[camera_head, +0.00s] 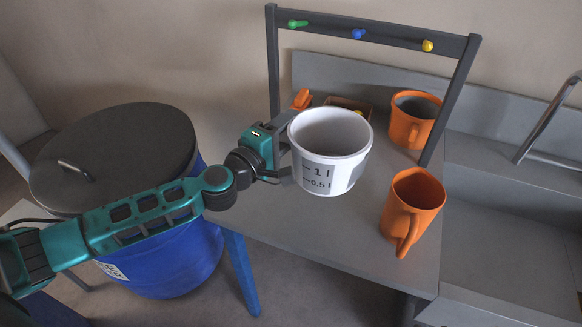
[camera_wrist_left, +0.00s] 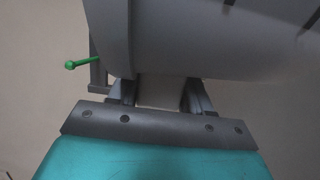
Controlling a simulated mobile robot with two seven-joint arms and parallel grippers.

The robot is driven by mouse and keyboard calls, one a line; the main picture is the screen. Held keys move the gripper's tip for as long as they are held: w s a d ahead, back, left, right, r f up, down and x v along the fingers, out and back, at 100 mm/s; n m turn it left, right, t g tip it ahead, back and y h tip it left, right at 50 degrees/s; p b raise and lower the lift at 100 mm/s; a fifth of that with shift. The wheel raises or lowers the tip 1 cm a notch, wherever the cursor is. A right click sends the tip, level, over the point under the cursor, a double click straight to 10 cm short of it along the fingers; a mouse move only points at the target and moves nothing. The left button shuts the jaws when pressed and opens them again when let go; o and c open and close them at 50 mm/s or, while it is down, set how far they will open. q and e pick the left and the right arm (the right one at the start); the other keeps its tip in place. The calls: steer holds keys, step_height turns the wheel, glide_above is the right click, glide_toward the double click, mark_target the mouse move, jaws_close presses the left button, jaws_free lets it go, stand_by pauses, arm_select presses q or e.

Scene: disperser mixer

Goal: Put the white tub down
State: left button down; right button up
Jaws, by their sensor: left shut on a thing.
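The white tub (camera_head: 330,160) has volume marks on its side and appears upright in the head view, over the grey table (camera_head: 300,222). My left gripper (camera_head: 287,166) is shut on the tub at its left side. In the left wrist view the tub (camera_wrist_left: 220,40) fills the top, with the left gripper's fingers (camera_wrist_left: 160,95) against it. I cannot tell whether the tub's base touches the table. My right gripper shows in neither view.
Two orange jugs (camera_head: 412,210) (camera_head: 412,118) stand on the table's right side. A dark frame (camera_head: 375,38) with coloured pegs rises behind the tub. A small wooden box (camera_head: 350,104) sits behind it. A lidded blue barrel (camera_head: 170,250) stands left. The table front is clear.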

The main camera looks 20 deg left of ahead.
arm_select(q)
steer(key=shift+f+b, duration=2.45)
steer(key=shift+f, duration=2.7)
steer(key=shift+f, duration=0.25)
steer(key=shift+c, duration=2.4)
jaws_free()
